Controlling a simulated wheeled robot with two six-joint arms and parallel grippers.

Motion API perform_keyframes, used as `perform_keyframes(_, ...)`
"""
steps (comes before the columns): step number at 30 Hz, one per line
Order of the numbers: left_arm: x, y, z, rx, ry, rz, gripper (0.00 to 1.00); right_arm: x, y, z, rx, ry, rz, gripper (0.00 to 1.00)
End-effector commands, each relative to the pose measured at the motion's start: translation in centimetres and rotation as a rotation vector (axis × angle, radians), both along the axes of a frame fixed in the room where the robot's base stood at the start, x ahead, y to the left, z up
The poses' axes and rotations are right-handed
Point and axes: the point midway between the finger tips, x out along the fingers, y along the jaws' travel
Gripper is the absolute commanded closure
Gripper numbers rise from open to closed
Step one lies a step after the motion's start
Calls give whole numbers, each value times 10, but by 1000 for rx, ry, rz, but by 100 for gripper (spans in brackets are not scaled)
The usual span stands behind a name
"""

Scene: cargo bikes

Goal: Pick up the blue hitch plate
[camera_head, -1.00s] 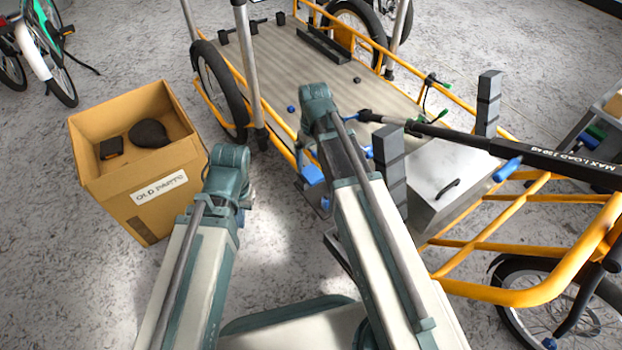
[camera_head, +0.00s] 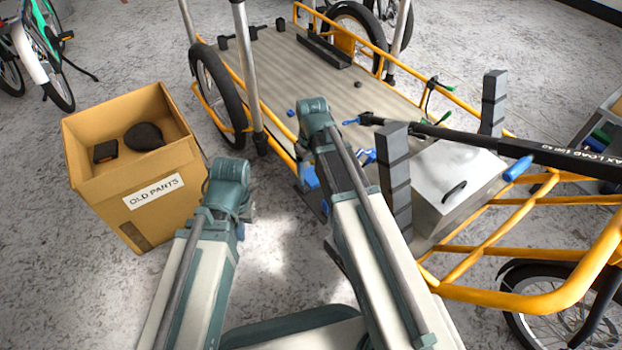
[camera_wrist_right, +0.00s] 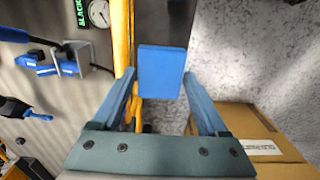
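A blue rectangular plate (camera_wrist_right: 160,72), which I take to be the hitch plate, shows in the right wrist view between the fingers of my right gripper (camera_wrist_right: 160,80). The fingers are spread to either side of it, with a slim gap visible on the left. Contact on the right is unclear. In the head view a blue patch (camera_head: 310,178) shows beside my right wrist at the cargo bike's near side; I cannot tell plate from fingers there. My left gripper (camera_head: 240,231) hangs mostly hidden behind its wrist, near the cardboard box; its fingers are not clear.
The cardboard box labelled OLD PARTS (camera_head: 85,185) stands on the floor at left, holding dark parts. The cargo bike's orange frame (camera_head: 478,250), grey deck (camera_head: 300,65), dark post (camera_head: 397,185), metal box (camera_head: 437,190) and black pole (camera_head: 470,139) lie close to my right arm.

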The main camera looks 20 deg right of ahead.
Motion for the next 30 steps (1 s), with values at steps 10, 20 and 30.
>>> perform_keyframes(10, 0, 0, 0, 0, 0, 0, 100, 0, 0, 0, 0, 0, 0, 88)
perform_keyframes(20, 0, 0, 1, 0, 0, 0, 100, 0, 0, 1, 0, 0, 0, 100)
perform_keyframes(30, 0, 0, 26, 0, 0, -4, 100, 0, 0, 26, 0, 0, 0, 100)
